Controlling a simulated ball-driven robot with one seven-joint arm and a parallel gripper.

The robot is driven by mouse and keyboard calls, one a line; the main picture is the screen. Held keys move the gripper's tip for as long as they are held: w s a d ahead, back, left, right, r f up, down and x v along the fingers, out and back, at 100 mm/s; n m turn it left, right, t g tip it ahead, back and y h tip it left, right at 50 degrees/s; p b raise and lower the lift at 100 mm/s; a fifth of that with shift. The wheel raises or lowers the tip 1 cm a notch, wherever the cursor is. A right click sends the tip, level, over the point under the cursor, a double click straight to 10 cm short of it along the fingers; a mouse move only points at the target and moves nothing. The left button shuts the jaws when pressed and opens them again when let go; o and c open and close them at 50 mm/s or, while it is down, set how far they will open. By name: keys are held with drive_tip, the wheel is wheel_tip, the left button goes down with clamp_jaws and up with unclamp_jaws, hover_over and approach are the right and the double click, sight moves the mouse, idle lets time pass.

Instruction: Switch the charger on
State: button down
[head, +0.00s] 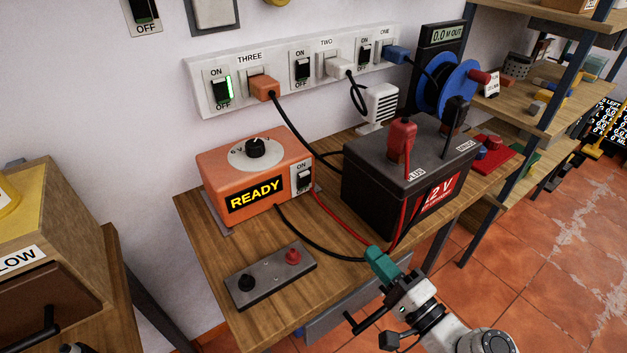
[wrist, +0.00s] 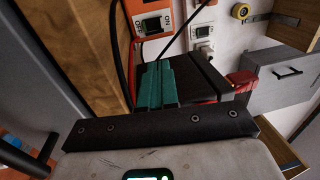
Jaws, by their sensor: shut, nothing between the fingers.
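The orange charger (head: 250,180) stands on the table with its display reading READY and a dial on top. Its ON/OFF switch (head: 302,178) is on the right of its front; I cannot tell its position surely. The charger also shows at the top of the wrist view, with its switch (wrist: 153,24). My gripper (head: 376,256), with green fingers, is shut and empty, in front of the black 12 V battery (head: 385,190) and right of and nearer than the charger. The fingers also show in the wrist view (wrist: 158,84), apart from the switch.
A wall strip (head: 205,100) carries switches and plugs; switch THREE (head: 221,92) glows green, with an orange plug (head: 264,88) beside it. A red clamp (head: 402,138) sits on the battery. Cables cross the table between charger and battery. A grey plate (head: 268,277) with two knobs lies in front.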

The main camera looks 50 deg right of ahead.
sight(306, 176)
drive_tip(key=p+x, duration=0.9)
drive_tip(key=x, duration=1.1)
drive_tip(key=shift+r, duration=0.2)
drive_tip(key=shift+w+d, duration=0.15)
drive_tip(key=shift+w, duration=0.5)
drive_tip(key=shift+w+r+p, duration=0.1)
drive_tip(key=shift+r+p, duration=0.2)
drive_tip(key=shift+p, duration=0.65)
drive_tip(key=shift+f+p, duration=0.1)
drive_tip(key=shift+p, duration=0.2)
drive_tip(key=shift+f, duration=0.2)
